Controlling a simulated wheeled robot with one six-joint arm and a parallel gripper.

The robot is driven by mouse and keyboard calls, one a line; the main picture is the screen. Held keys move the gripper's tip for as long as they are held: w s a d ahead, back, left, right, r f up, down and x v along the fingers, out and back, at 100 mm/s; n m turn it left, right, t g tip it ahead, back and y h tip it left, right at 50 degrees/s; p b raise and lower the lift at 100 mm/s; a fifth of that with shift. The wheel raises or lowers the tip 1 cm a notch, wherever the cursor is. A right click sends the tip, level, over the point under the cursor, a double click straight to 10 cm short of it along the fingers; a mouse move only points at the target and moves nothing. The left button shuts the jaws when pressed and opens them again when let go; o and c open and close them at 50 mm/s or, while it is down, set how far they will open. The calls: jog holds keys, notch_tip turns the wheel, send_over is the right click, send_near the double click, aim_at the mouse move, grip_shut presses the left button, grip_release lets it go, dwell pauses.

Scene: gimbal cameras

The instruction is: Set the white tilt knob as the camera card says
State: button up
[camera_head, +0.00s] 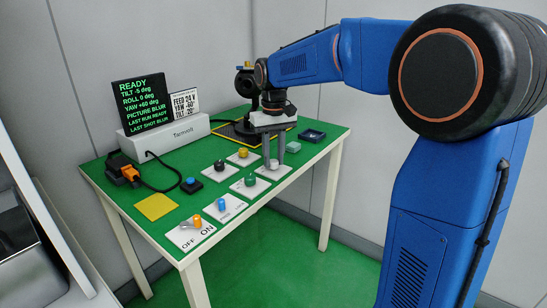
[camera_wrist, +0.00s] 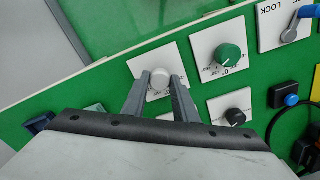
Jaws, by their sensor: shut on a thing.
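The white tilt knob (camera_head: 273,164) sits on a white plate at the table's right front edge. My gripper (camera_head: 274,160) points down over it. In the wrist view the knob (camera_wrist: 159,80) is between the two fingers of my gripper (camera_wrist: 160,82), which are shut on it. Its pointer and much of its scale are hidden or too small to read. The white camera card (camera_head: 185,103) stands beside the black screen (camera_head: 142,101); it seems to read FEED 24 V, YAW -60° and TILT 20°, small print. The screen reads READY, TILT -5 deg, ROLL 0 deg, YAW +60 deg, PICTURE BLUR.
A green knob (camera_wrist: 228,53) and a black knob (camera_wrist: 235,115) are close by. A dark blue tray (camera_head: 312,135) lies at the right corner.

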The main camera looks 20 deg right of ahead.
aim_at(274, 161)
jog(key=n, duration=0.6)
jog(key=shift+n, duration=0.4)
dwell(0.3)
jog(key=o, duration=1.1)
jog(key=shift+c, duration=0.2)
jog(key=shift+r, duration=0.1)
notch_tip(274, 161, up, 17)
jog(key=shift+r, duration=0.1)
